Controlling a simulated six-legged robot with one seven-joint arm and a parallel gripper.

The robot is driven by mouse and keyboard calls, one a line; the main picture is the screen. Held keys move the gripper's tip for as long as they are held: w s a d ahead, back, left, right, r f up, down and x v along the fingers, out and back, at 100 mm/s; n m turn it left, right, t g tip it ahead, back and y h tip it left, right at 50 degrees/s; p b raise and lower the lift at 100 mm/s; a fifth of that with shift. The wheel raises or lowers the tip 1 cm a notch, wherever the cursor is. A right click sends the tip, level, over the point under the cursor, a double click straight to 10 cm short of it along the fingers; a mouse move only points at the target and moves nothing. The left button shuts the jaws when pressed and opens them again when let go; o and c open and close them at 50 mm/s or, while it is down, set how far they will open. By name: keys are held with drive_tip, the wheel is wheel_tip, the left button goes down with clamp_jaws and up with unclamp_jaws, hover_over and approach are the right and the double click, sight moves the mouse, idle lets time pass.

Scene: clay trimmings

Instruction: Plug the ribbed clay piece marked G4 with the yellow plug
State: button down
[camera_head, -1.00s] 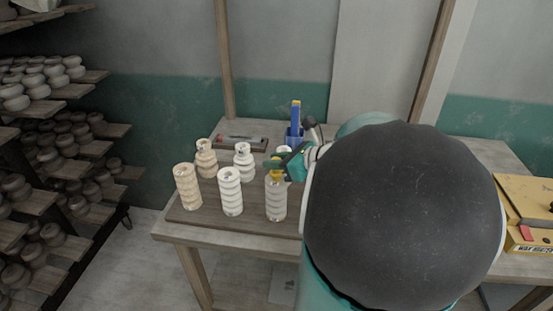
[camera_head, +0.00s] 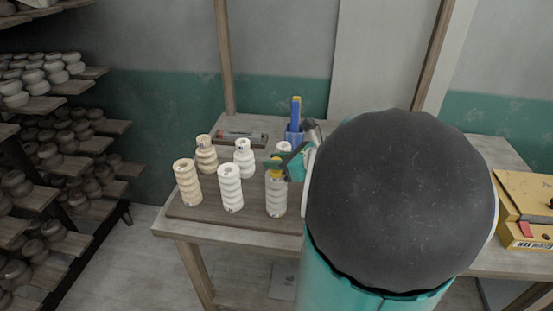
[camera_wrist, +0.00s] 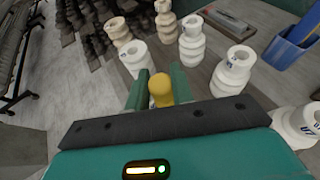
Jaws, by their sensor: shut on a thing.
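My gripper (camera_wrist: 160,88) is shut on the yellow plug (camera_wrist: 160,92), which sits between its two teal fingers in the wrist view. In the head view the yellow plug (camera_head: 276,160) is right at the top of the front right ribbed piece (camera_head: 276,196), a pale upright column. I cannot tell whether the plug is in its hole or just above it. In the wrist view that piece is hidden beneath my gripper and the plug. No mark reading G4 is legible; small marks show on other pieces, such as the back right one (camera_wrist: 234,68).
Several ribbed pieces stand close by: front middle (camera_head: 230,188), front left (camera_head: 187,184), back left (camera_head: 206,155), back middle (camera_head: 244,158). A blue holder (camera_head: 295,135) and a tray (camera_head: 240,138) are behind. A yellow case (camera_head: 525,205) is at right.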

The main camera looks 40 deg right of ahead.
drive_tip(key=shift+f, duration=0.15)
drive_tip(key=c, duration=1.1)
unclamp_jaws()
drive_tip(key=v, duration=1.3)
drive_tip(key=shift+s+d+r, duration=0.15)
drive_tip(key=shift+s+r, duration=0.1)
drive_tip(key=shift+s, duration=0.1)
